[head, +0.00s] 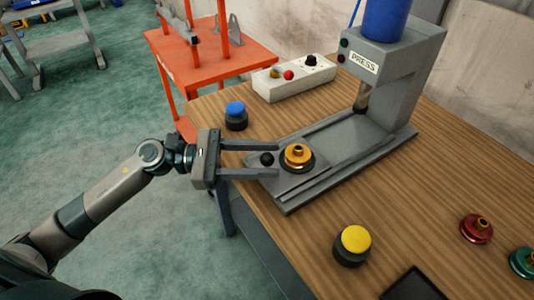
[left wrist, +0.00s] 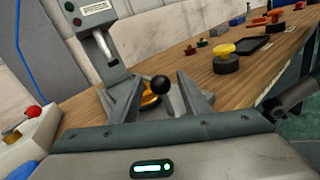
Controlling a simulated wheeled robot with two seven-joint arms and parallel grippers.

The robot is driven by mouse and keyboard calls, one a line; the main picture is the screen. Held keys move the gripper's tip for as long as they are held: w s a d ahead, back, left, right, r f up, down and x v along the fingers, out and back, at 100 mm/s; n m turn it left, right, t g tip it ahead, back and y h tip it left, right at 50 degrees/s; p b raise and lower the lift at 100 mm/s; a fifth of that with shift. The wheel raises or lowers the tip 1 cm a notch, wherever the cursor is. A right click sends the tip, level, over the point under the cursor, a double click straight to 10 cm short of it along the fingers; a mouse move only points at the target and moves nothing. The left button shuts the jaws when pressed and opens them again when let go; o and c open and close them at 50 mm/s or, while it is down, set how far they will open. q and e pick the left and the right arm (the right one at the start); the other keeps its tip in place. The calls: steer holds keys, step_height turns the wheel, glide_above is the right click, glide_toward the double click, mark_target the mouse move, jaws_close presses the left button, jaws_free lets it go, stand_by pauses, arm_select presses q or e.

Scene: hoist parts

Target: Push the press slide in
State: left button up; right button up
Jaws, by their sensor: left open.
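The grey press (head: 385,75) stands at the back of the wooden table, with a blue cylinder on top and a PRESS label. Its slide (head: 292,174) is a grey plate at the near left end of the rails, out from under the ram. An orange-gold part (head: 297,155) sits on the slide. The slide's black knob (head: 267,159) lies between the fingers of my left gripper (head: 278,160), which is open. In the left wrist view the knob (left wrist: 160,84) also shows between the two fingers, with the gold part partly hidden behind it. My right gripper is not in view.
A blue button (head: 235,115) and a yellow button (head: 354,243) stand on either side of the press. A white control box (head: 294,78) is behind. Red (head: 476,228) and green (head: 524,262) parts and a black tray (head: 413,285) lie at the right. The rails (head: 345,148) toward the press look clear.

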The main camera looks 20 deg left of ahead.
arm_select(q)
steer(key=shift+w+d, duration=0.1)
steer(key=shift+d, duration=0.3)
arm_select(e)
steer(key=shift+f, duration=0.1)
arm_select(q)
jaws_close()
